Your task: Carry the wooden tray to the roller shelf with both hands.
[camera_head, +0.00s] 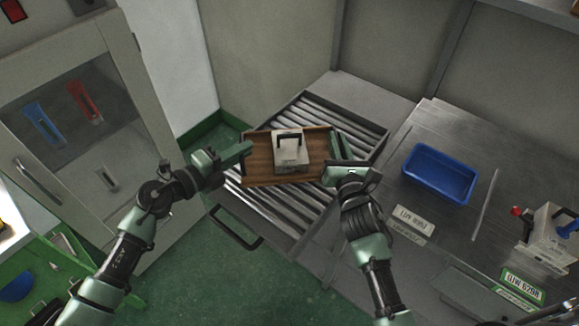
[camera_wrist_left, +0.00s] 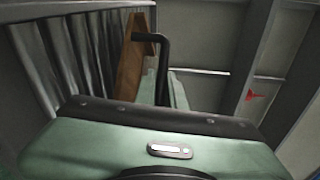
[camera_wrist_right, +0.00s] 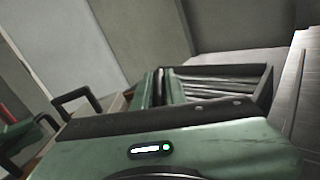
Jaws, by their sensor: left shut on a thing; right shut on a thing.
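The wooden tray (camera_head: 262,162) is over the roller shelf (camera_head: 300,216) in the head view. I cannot tell whether it touches the rollers. A pale box-like block with a dark handle (camera_head: 290,152) stands in the tray. My left gripper (camera_head: 247,153) is shut on the tray's left end. My right gripper (camera_head: 333,160) is shut on its right end. The tray's wooden edge (camera_wrist_left: 129,60) shows in the left wrist view, beside the rollers. In the right wrist view the rollers (camera_wrist_right: 215,85) lie behind my right gripper, and the tray is mostly hidden.
A metal table (camera_head: 450,135) right of the shelf holds a blue bin (camera_head: 440,174) and a pale block with a red knob (camera_head: 552,235). A glass-fronted cabinet (camera_head: 75,110) stands at the left. Green floor (camera_head: 215,275) is clear in front of the shelf.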

